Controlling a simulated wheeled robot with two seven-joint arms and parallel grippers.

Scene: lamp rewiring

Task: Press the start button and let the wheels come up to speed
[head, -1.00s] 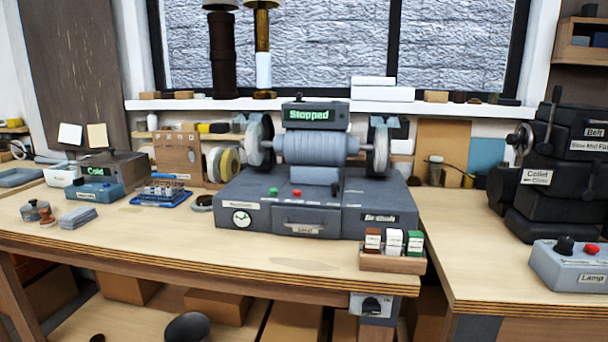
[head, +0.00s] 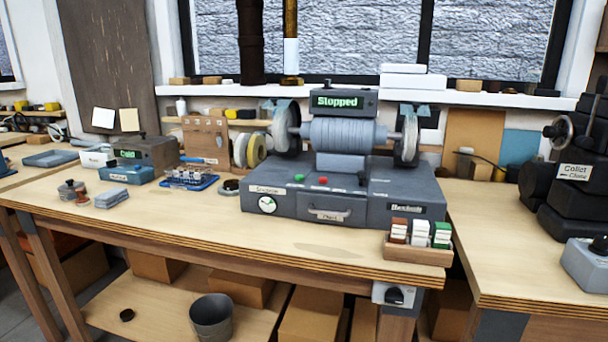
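The grinder's grey base (head: 335,220) stands on the bench against the window wall. A green button (head: 299,178) and a red button (head: 323,181) sit on its top, in front of the ribbed motor drum (head: 342,135). A wheel (head: 287,128) is on the left end of the shaft and another wheel (head: 410,135) on the right end. The display (head: 343,101) above the drum reads "Stopped" in green. A round dial (head: 267,204) and a drawer handle (head: 329,214) are on the front. Neither of my grippers shows in the head view.
A wooden tray (head: 418,251) with several coloured blocks stands at the bench's front right. A control box with a dark knob (head: 394,296) hangs under the bench edge. Dark machinery (head: 575,180) stands at right. The bench top (head: 190,222) left of the grinder's front is clear.

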